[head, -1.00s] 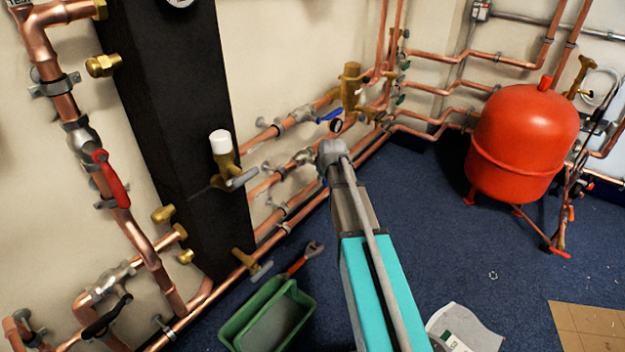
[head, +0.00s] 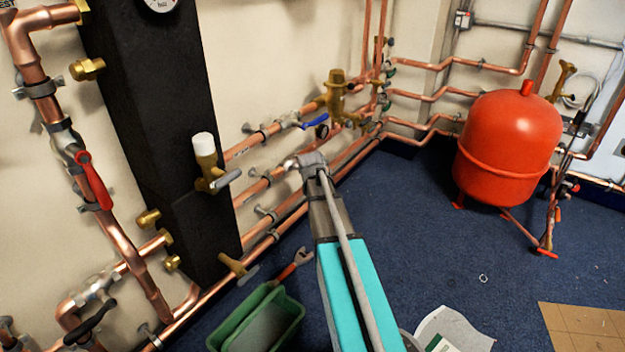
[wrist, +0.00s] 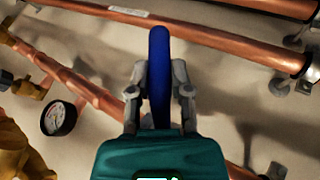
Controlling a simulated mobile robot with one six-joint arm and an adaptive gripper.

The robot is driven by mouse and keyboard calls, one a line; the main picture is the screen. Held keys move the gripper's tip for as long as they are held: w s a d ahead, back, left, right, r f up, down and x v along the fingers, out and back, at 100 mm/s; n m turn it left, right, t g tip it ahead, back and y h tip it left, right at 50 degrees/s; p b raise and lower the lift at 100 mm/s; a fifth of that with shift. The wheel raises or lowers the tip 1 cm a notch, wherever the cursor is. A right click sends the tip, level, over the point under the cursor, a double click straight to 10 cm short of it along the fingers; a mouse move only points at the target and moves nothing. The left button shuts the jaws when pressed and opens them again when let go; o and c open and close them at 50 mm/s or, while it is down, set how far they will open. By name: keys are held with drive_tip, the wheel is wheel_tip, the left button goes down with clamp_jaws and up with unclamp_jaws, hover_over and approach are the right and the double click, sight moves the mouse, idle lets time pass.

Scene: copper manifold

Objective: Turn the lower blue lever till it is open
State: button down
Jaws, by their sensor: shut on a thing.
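The lower blue lever (wrist: 159,55) shows in the wrist view as a long blue handle between the two fingers of my gripper (wrist: 160,85). The fingers are shut on it from both sides. In the picture it points straight up, at a clear angle to the copper pipes behind it. Its pivot and valve body are hidden by the gripper there. In the head view my gripper (head: 314,161) is at the lower pipe run beside a grey valve body (head: 291,163) and covers the lever. The upper blue lever (head: 314,122) lies along the pipe above, apart from my gripper.
A black column (head: 165,110) stands left, with a white-capped brass valve (head: 206,160) and a red lever (head: 94,180) near it. A round gauge (wrist: 58,118) is close by the gripper. A green tub (head: 288,310) is on the floor.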

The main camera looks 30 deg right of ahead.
drive_tip(key=shift+w+a, duration=0.15)
drive_tip(key=shift+w, duration=0.2)
drive_tip(key=c, duration=0.8)
unclamp_jaws()
drive_tip(key=shift+o, duration=1.3)
drive_tip(key=shift+s, duration=0.1)
drive_tip(key=shift+s+r, duration=0.1)
drive_tip(key=shift+s, duration=0.05)
